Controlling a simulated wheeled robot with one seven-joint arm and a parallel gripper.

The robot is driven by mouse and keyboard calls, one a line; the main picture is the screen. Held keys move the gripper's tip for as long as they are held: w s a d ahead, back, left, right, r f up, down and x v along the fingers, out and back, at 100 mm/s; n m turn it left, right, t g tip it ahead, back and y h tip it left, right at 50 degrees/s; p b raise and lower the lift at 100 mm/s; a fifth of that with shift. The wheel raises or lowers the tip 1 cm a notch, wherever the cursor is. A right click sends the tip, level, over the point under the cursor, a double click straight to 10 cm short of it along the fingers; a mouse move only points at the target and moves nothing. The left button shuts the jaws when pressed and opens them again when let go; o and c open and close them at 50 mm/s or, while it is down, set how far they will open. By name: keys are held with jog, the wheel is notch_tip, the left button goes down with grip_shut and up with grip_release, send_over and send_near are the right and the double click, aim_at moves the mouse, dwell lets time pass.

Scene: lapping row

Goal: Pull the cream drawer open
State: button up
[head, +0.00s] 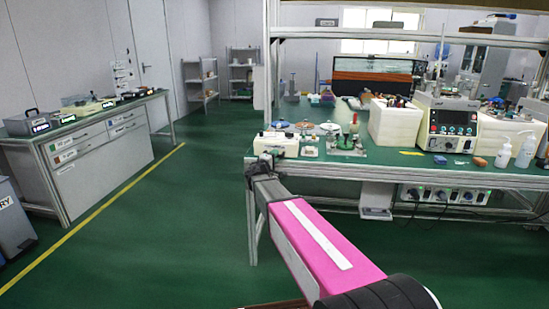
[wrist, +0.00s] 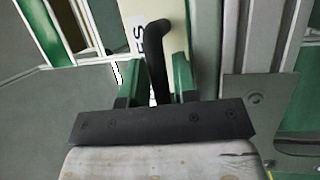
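The cream drawer front (wrist: 136,14) shows at the top middle of the wrist view, with part of dark lettering on it. A black bar handle (wrist: 155,55) stands out from it. My gripper (wrist: 158,80) has its two green fingers on either side of this handle. A narrow gap shows between the left finger and the handle; the right finger is very close to it, contact unclear. In the head view my gripper (head: 262,161) is at the near left corner of the bench, by a small cream unit (head: 283,147). My gripper and arm hide part of that unit's front.
The green-topped bench (head: 400,160) carries a control unit (head: 447,124), a large cream box (head: 393,124) and white bottles (head: 525,152). Another bench with drawers (head: 95,145) stands at the left. Green floor (head: 190,220) between them is clear.

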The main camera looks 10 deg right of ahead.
grip_shut()
jog(key=s+a, duration=0.3)
jog(key=s, duration=0.7)
jog(key=shift+a, duration=0.1)
grip_release()
